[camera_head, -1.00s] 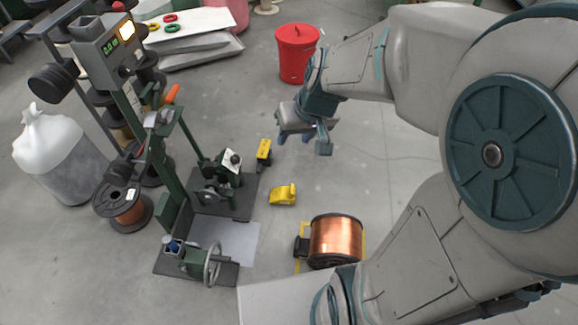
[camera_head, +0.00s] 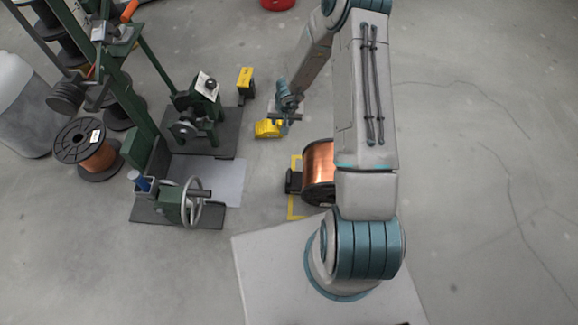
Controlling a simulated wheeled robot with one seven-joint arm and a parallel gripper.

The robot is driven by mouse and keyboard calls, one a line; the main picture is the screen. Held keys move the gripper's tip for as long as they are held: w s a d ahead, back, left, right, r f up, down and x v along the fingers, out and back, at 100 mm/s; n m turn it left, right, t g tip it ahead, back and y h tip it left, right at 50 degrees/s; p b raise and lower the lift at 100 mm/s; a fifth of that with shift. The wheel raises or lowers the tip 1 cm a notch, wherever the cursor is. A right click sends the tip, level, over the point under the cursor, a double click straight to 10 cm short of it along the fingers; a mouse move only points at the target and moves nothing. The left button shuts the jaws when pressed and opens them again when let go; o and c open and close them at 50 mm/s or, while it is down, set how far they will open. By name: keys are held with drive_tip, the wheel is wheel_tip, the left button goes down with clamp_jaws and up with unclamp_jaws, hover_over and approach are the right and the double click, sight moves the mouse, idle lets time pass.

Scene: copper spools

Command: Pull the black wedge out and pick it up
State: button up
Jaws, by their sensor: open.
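The black wedge (camera_head: 293,181) lies on the floor against the left side of a copper spool (camera_head: 319,170), within a yellow floor marking. The spool lies on its side, and my arm hides its right part. My gripper (camera_head: 284,122) is open, behind and a little left of the wedge in the picture, and apart from it. It is beside a yellow block (camera_head: 266,129) and overlaps its right edge in the picture. I cannot tell whether they touch. The fingers are small and partly hidden.
A green winding machine (camera_head: 205,110) on dark base plates stands to the left, with a handwheel (camera_head: 191,202) at its front. A second yellow-and-black item (camera_head: 246,80) stands behind the yellow block. Another copper spool (camera_head: 87,148) is at far left. The floor on the right is clear.

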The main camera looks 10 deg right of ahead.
sight(289, 175)
drive_tip(key=s+f+g+b, duration=0.1)
drive_tip(key=s+f, duration=0.1)
drive_tip(key=f, duration=0.3)
drive_tip(key=s+f+g+b, duration=0.1)
drive_tip(key=s+f, duration=0.1)
drive_tip(key=f, duration=0.3)
drive_tip(key=s+f+m+g+b, duration=0.1)
drive_tip(key=s+f, duration=0.1)
drive_tip(key=f, duration=0.4)
drive_tip(key=shift+s+d+h, duration=0.3)
drive_tip(key=shift+d+h, duration=0.05)
drive_tip(key=shift+h, duration=0.05)
drive_tip(key=shift+f+b, duration=0.15)
drive_tip(key=shift+b, duration=0.15)
wheel_tip(289, 175, down, 14)
drive_tip(key=b, duration=0.6)
drive_tip(key=shift+r, duration=0.2)
clamp_jaws()
